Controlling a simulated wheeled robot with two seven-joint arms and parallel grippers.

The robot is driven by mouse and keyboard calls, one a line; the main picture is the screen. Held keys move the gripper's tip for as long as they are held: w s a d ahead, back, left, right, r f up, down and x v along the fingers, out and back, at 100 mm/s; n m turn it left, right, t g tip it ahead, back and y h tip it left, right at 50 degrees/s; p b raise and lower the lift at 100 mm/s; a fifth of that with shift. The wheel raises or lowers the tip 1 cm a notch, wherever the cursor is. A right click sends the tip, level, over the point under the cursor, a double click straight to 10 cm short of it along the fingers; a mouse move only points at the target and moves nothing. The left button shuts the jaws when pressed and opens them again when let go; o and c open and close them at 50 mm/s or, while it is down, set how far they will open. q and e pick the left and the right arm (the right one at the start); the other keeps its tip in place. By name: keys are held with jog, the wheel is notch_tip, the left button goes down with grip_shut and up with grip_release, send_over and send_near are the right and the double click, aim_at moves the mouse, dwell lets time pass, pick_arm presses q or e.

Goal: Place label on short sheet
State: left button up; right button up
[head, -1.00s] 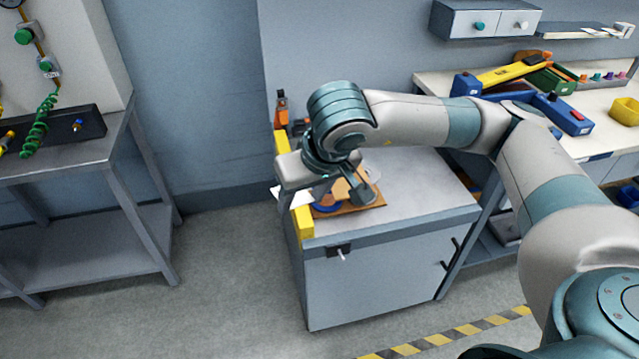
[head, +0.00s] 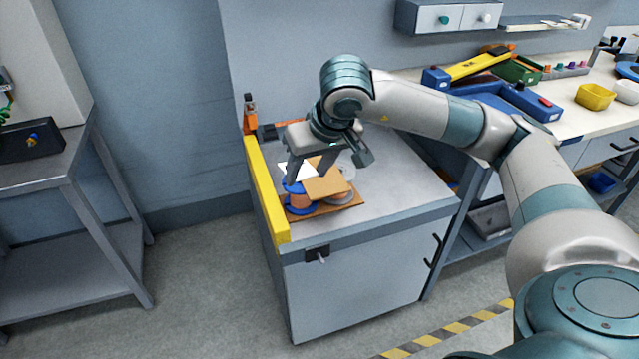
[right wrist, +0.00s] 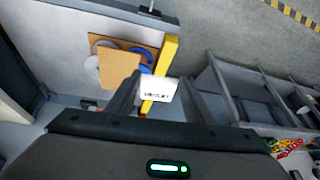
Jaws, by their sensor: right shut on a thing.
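My right gripper (head: 310,170) is shut on a small white label (head: 297,169), holding it above the left part of the grey cabinet top. In the right wrist view the label (right wrist: 158,89), with dark print, sits between the two fingers. A flat tan sheet (head: 328,185), perhaps the short sheet, lies over round spools on a brown board (head: 318,211). It also shows in the right wrist view (right wrist: 113,70), apart from the label. A blue ring (head: 293,187) and a grey disc (head: 346,169) show partly beside it. My left gripper is not in view.
A yellow bar (head: 265,190) runs along the cabinet's left edge. An orange-and-black item (head: 250,113) stands behind it. The cabinet top (head: 410,185) is clear on the right. A workbench with a yellow bin (head: 594,97) is at the back right; a metal table (head: 60,165) is at left.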

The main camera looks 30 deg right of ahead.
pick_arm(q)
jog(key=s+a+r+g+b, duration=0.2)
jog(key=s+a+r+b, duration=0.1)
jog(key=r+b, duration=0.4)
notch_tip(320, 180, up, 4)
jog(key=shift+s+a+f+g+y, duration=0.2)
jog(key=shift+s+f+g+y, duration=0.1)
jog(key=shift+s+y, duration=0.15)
pick_arm(e)
jog(key=w+d+f+m+h, duration=0.1)
jog(key=w+d, duration=0.1)
jog(key=d, duration=1.7)
jog(key=shift+d+f+t+h, duration=0.3)
jog(key=shift+d+t, duration=0.05)
jog(key=shift+t, duration=0.05)
jog(key=shift+a, duration=0.1)
jog(key=p, duration=0.1)
send_over(326, 184)
jog(key=f, duration=0.6)
jog(key=shift+s+f, duration=0.2)
jog(key=shift+f, duration=0.1)
jog(key=shift+w+a+f+m, duration=0.1)
jog(key=shift+w+f+m, duration=0.15)
jog(key=shift+m, duration=0.05)
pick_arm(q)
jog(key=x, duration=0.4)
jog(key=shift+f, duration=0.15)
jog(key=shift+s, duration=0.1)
